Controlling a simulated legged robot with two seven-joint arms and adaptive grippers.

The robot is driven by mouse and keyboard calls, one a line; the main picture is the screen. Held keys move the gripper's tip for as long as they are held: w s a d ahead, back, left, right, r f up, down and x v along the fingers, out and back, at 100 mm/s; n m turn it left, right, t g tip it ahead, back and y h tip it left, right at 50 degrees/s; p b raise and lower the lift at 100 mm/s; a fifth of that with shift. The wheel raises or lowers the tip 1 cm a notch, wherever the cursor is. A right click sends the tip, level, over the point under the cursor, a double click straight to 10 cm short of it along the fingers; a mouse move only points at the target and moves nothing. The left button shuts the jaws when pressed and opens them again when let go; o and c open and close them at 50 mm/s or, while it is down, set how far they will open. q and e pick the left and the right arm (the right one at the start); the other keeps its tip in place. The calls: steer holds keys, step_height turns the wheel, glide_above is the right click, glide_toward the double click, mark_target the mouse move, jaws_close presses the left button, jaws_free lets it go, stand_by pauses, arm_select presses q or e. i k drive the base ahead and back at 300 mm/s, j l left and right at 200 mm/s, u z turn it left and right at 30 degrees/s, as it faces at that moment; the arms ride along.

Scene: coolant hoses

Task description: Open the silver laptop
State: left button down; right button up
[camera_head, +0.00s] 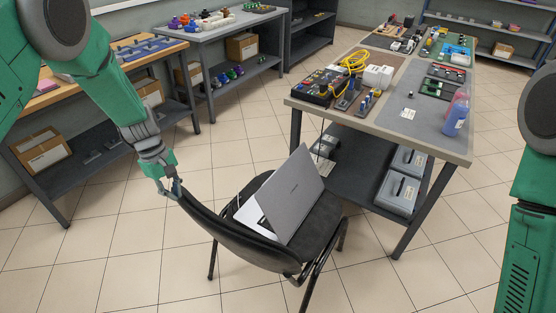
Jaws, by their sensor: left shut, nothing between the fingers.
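The silver laptop (294,195) rests on the seat of a black chair (322,228), partly open. The chair's backrest hides part of the base. My left gripper (172,192) is shut and empty, at the left end of the chair's backrest, left of the laptop and apart from it. I cannot tell whether it touches the backrest. My right gripper is out of view; only part of my right arm shows at the right edge.
A workbench (462,155) with tools, yellow cable and a spray bottle (456,112) stands right of the chair, with grey bins (398,190) on its lower shelf. More benches (185,38) line the back left. The tiled floor (120,265) is clear at front left.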

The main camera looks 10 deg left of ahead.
mark_target(286, 197)
steer(key=i+l, duration=0.25)
steer(key=i, duration=0.15)
steer(key=i+l, duration=0.3)
steer(key=i, duration=0.15)
steer(key=i+l, duration=0.25)
steer(key=i, duration=0.15)
